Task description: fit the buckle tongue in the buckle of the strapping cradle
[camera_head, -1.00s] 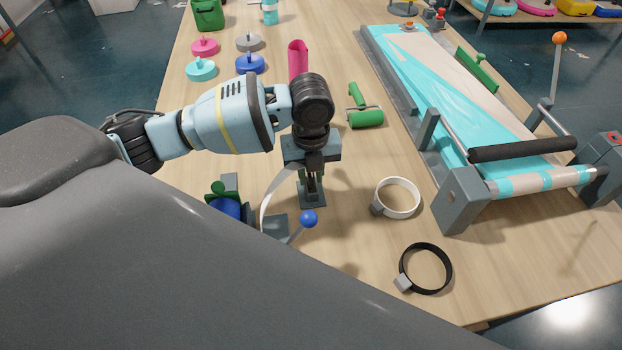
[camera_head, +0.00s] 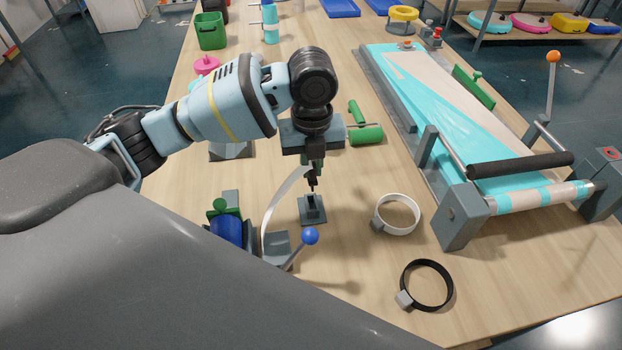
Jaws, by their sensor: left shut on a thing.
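The strapping cradle shows at the lower middle, with a grey block (camera_head: 276,246), a white strap (camera_head: 272,205) curving up and a lever with a blue ball (camera_head: 311,236). A blue roll (camera_head: 227,231) sits beside it, partly hidden by the dark grey shape in front. A small dark stand (camera_head: 313,213) is on the table right of the strap. My left gripper (camera_head: 313,180) points down above this stand, shut on a small dark piece, which looks like the buckle tongue. The strap's upper end runs up to the gripper. I cannot clearly make out the buckle. My right gripper is not in view.
A white ring (camera_head: 378,214) and a black ring (camera_head: 451,287) lie to the right. A green roller (camera_head: 366,136) lies behind. A conveyor with a turquoise and beige belt (camera_head: 450,105) fills the right side. Bare table lies between the stand and the rings.

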